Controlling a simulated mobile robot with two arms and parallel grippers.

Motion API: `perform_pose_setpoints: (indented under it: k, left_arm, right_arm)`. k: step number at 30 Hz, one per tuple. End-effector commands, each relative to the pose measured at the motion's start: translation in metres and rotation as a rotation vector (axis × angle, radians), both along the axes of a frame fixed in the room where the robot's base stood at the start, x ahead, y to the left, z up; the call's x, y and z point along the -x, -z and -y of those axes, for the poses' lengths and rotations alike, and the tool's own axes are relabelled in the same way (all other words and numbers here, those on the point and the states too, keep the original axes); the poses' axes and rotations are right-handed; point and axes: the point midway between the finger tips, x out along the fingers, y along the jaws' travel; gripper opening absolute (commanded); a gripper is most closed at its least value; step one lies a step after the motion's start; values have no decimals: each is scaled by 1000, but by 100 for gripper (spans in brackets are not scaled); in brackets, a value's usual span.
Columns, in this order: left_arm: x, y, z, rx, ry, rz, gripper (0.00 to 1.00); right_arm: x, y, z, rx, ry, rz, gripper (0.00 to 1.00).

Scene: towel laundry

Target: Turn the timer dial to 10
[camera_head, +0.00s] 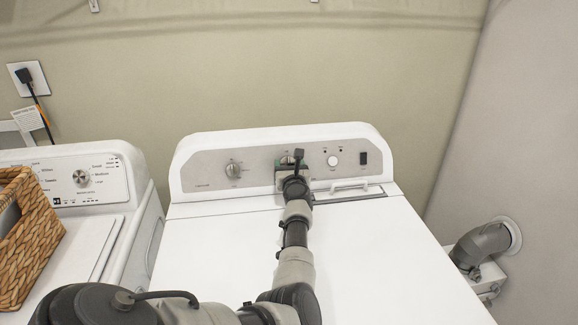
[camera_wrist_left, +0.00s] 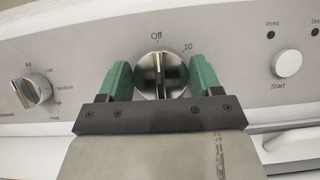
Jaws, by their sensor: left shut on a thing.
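The timer dial (camera_wrist_left: 160,76) is a round silver knob on the dryer's control panel (camera_head: 210,170). In the left wrist view, "Off" is printed above it and "10" to its upper right. Its raised grip bar stands about upright, towards "Off". My left gripper (camera_head: 291,164) is at the panel, with its green fingers on either side of the dial, shut on it. The fingers also show in the left wrist view (camera_wrist_left: 160,80). In the head view the gripper mostly hides the dial. My right gripper is not in view.
Another knob (camera_head: 233,170) is left of the dial; a round Start button (camera_head: 333,160) and dark switch (camera_head: 363,158) are right. The dryer top (camera_head: 380,250) is clear apart from my arm. A washer (camera_head: 100,235) with a wicker basket (camera_head: 30,240) stands left.

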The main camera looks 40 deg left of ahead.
Motion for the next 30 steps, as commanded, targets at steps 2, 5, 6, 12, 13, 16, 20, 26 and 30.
perform_pose_setpoints:
  k: [2,5,6,12,13,16,20,26,30]
  left_arm:
    - [0,-2,0,-17,13,-23,41]
    - [0,-2,0,-47,36,-61,41]
    - [0,-3,0,-62,48,-80,41]
    - [1,-4,0,-154,119,-197,41]
    - [1,-4,0,-170,131,-217,41]
    - [1,-5,0,-222,171,-281,41]
    - [0,-4,0,-286,222,-361,41]
    - [0,-3,0,-371,286,-467,41]
    - [0,-2,0,-416,321,-523,41]
  right_arm:
    - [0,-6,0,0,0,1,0]
    - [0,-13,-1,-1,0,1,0]
    - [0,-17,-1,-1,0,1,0]
    - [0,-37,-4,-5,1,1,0]
    - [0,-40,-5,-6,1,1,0]
    - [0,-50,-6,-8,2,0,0]
    - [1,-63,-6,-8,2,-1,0]
    - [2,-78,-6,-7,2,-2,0]
    - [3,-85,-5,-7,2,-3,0]
